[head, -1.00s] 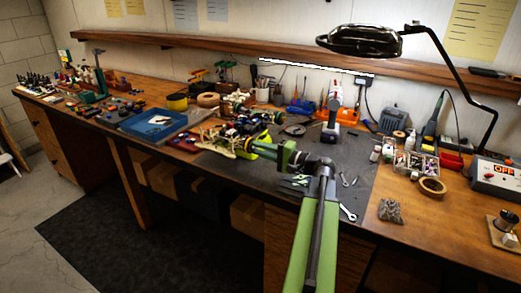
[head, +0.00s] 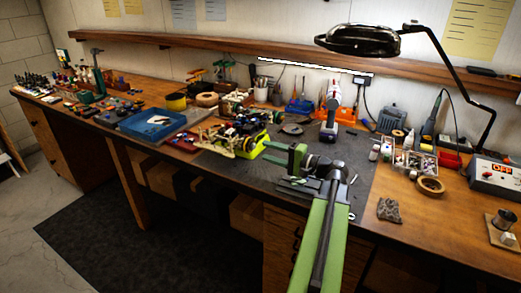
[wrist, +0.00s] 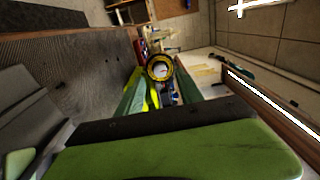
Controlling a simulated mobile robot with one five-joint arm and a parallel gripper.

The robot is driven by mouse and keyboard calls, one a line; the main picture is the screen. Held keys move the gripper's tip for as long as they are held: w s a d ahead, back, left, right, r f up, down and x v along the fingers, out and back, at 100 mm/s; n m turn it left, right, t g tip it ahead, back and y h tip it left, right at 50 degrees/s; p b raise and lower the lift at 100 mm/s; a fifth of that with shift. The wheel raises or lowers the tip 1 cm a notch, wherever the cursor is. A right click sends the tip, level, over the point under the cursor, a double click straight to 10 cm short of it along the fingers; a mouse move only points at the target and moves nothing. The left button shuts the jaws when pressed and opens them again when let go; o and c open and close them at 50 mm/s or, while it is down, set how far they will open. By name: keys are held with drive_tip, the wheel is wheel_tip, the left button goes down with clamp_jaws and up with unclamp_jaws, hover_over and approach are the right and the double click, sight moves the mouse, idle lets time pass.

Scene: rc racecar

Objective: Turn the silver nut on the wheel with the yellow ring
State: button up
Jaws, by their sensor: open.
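The RC car (head: 236,136) stands on the dark mat, on a yellow-green support. In the wrist view, a wheel with a yellow ring (wrist: 149,74) faces me beyond the fingertips. The silver nut (wrist: 160,70) shows as a small pale spot at its centre. My gripper (head: 273,163) is open and empty, to the right of the car and apart from it. Its two green fingers also show in the wrist view (wrist: 160,84), one on each side of the wheel from this angle. The nut is too small to make out in the head view.
A blue tray (head: 150,125) lies left of the car. Small wrenches lie on the mat near my gripper. A lamp (head: 358,40) overhangs the right side, above a parts box (head: 415,163) and a tape roll (head: 430,185).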

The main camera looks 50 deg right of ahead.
drive_tip(key=v, duration=1.3)
drive_tip(key=shift+a, duration=0.1)
drive_tip(key=w+a+r+n+g+y+p, duration=0.25)
drive_tip(key=w+a+y, duration=0.25)
drive_tip(key=w+a, duration=0.8)
drive_tip(key=w+a+f+n+g+y+p, duration=0.1)
drive_tip(key=w+a+n+g+y+p, duration=0.15)
drive_tip(key=w+a, duration=0.45)
drive_tip(key=w+a+n+g+y+p, duration=0.1)
drive_tip(key=w+a+n+g, duration=0.2)
drive_tip(key=a, duration=0.9)
drive_tip(key=s+a+f+n+g+h+p, duration=0.1)
drive_tip(key=a+f+n+g+h+p, duration=0.3)
drive_tip(key=a, duration=1)
drive_tip(key=s+a+f+n+g+h, duration=0.25)
drive_tip(key=a+f+g, duration=0.45)
drive_tip(key=a, duration=0.7)
drive_tip(key=d+f+t+h, duration=0.1)
drive_tip(key=d+f+h, duration=0.3)
drive_tip(key=d, duration=0.6)
drive_tip(key=shift+t+h, duration=0.3)
drive_tip(key=shift+h, duration=0.9)
